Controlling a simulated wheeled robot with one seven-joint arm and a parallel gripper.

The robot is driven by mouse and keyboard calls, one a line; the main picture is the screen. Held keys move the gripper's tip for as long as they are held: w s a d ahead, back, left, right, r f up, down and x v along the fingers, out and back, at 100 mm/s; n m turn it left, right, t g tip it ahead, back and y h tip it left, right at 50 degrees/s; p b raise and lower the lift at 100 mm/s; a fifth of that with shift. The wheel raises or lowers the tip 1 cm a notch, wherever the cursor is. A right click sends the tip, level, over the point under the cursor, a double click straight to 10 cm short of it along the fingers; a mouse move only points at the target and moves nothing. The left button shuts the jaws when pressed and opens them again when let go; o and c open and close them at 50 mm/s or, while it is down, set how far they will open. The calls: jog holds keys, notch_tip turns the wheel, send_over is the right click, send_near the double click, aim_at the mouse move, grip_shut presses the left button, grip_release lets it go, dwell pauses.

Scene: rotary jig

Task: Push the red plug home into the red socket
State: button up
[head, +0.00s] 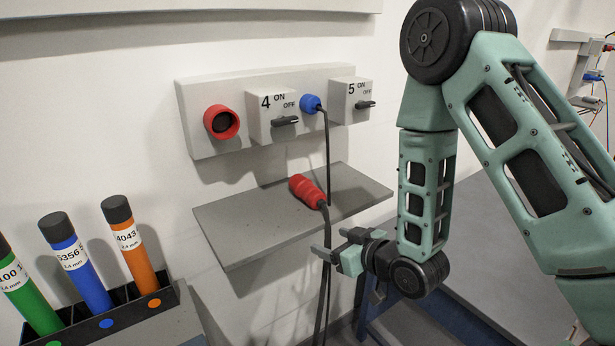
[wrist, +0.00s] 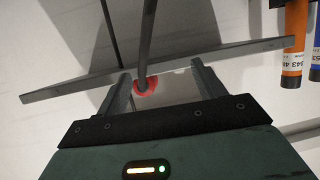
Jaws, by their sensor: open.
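The red plug (head: 307,191) lies on the grey shelf (head: 240,226) below the socket panel, its black cable hanging over the front edge. The red socket (head: 221,122) is a red ring with a dark opening at the left end of the panel; no plug is in it. My gripper (head: 322,251) is open and empty, in front of the shelf and below the plug. In the wrist view, a small part of the red plug (wrist: 145,86) and its cable show between my two fingers (wrist: 160,88), beyond the tips. The rest of the plug is hidden there.
A blue plug (head: 311,103) sits in the panel between switch boxes 4 (head: 272,115) and 5 (head: 350,100); its cable hangs down past the shelf. A rack (head: 110,322) with several coloured tubes stands at lower left. The shelf's left part is clear.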

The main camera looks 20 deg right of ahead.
jog(key=s+d+r+m+t+p, duration=0.1)
jog(key=d+r+t+p, duration=0.1)
jog(key=d+r+t, duration=0.25)
send_near(312, 192)
jog(key=shift+g, duration=0.35)
jog(key=w, duration=0.2)
jog(key=w+f+p, duration=0.1)
jog(key=w, duration=0.2)
jog(key=shift+w+d+f, duration=0.1)
jog(key=shift+d, duration=0.05)
jog(key=shift+w+f, duration=0.15)
jog(key=shift+w, duration=0.4)
jog(key=w+a+p, duration=0.1)
jog(key=w+p, duration=0.1)
jog(key=w, duration=0.1)
jog(key=w+a+p, duration=0.1)
jog(key=p, duration=0.1)
jog(key=shift+w+a+r, duration=0.2)
jog(key=shift+a+r, duration=0.1)
jog(key=shift+w+a+f, duration=0.1)
jog(key=shift+w, duration=0.1)
jog(key=c, duration=1.2)
